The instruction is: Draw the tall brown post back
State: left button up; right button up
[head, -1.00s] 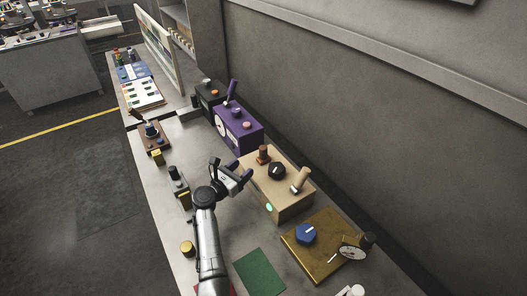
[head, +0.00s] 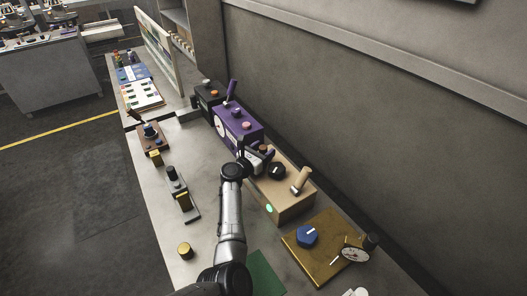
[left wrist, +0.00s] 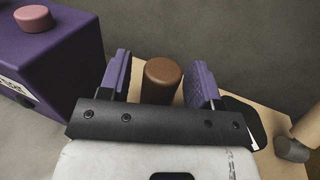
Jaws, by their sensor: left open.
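The brown post (left wrist: 161,78) is a round upright peg on the tan box (head: 290,212). In the left wrist view it stands between the two purple-padded fingers of my left gripper (left wrist: 159,84), with gaps visible on both sides. The gripper is open around it, and its black palm edge hides the post's lower part. In the head view my left gripper (head: 256,158) is at the far left end of the tan box, and the post is mostly hidden there. My right gripper is not in view.
The tan box also carries a black knob (head: 277,171) and a tilted cream lever (head: 301,179). A purple box (head: 240,123) stands close beyond the gripper. A gold plate with a blue knob (head: 307,236) lies nearer. The wall is behind.

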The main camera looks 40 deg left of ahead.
pick_arm(q)
jog(key=shift+c, duration=0.5)
grip_shut()
jog(key=a, duration=0.2)
jog(key=w+a+b, duration=0.1)
jog(key=a, duration=0.1)
jog(key=shift+w+a+f, duration=0.1)
jog(key=shift+w, duration=0.05)
jog(key=shift+f, duration=0.1)
